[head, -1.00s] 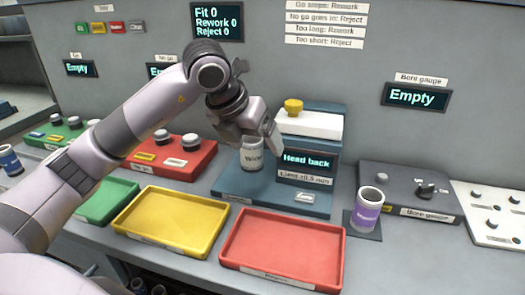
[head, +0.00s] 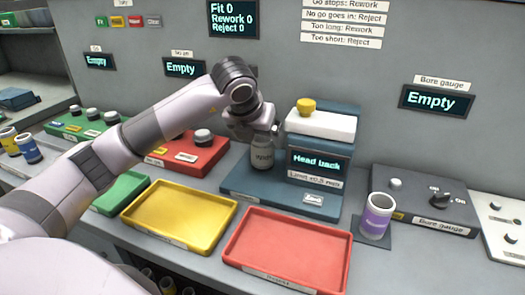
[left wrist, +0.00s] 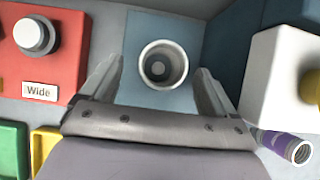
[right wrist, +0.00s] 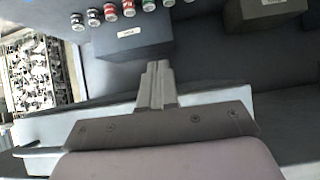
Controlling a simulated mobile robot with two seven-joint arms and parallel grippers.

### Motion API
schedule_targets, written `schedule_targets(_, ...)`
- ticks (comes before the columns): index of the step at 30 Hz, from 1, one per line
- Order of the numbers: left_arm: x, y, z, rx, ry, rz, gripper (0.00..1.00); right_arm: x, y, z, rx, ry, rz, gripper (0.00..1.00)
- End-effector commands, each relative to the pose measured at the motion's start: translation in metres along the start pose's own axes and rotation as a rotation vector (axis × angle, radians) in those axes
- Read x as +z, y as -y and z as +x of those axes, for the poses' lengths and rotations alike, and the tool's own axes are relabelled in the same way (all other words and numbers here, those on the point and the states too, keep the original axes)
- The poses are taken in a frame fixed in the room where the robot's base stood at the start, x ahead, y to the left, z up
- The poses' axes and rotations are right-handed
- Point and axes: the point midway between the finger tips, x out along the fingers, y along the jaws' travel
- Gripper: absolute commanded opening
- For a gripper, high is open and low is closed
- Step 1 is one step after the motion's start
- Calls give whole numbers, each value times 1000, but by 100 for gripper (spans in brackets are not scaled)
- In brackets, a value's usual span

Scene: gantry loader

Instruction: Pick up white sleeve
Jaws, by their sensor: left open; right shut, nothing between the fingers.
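The white sleeve (head: 263,155) stands upright on the blue base of the length gauge (head: 238,180), left of the "Head back" display. In the left wrist view the sleeve (left wrist: 163,63) shows from above as an open ring, between and a little beyond my fingers. My left gripper (head: 262,132) is open above the sleeve, its fingers (left wrist: 160,85) on either side of it in that view. I cannot tell whether they touch it. My right gripper (right wrist: 155,72) is shut and empty, away from the sleeve.
A purple sleeve (head: 377,215) stands on a dark pad by the bore gauge (head: 435,200). The yellow tray (head: 180,212) and red tray (head: 287,250) are empty at the front. The red gauge block (head: 190,157) is left of the base. The white gauge head (head: 320,124) is close on the right.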

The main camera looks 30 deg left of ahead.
Motion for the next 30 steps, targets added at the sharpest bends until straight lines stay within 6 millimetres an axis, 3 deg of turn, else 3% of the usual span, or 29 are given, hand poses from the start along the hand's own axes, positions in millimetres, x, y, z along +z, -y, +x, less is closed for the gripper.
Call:
schedule_targets(7, -4, 3, 35, -1, -3, -1, 89, -2, -2, -2, 4, 1, -2, 0)
schedule_targets(16, -4, 3, 40, -1, -1, 1, 89, 0, -3, -2, 6, 1, -4, 0)
schedule_targets(21, -4, 3, 40, -1, -1, 1, 34, 0, -3, -2, 6, 2, -4, 0)
schedule_targets(24, -2, 3, 38, -3, 3, 0, 8, 0, -3, -2, 6, 2, -4, 0)
schedule_targets(30, -2, 3, 38, -3, 3, 0, 8, 0, -3, -2, 6, 3, -6, 0)
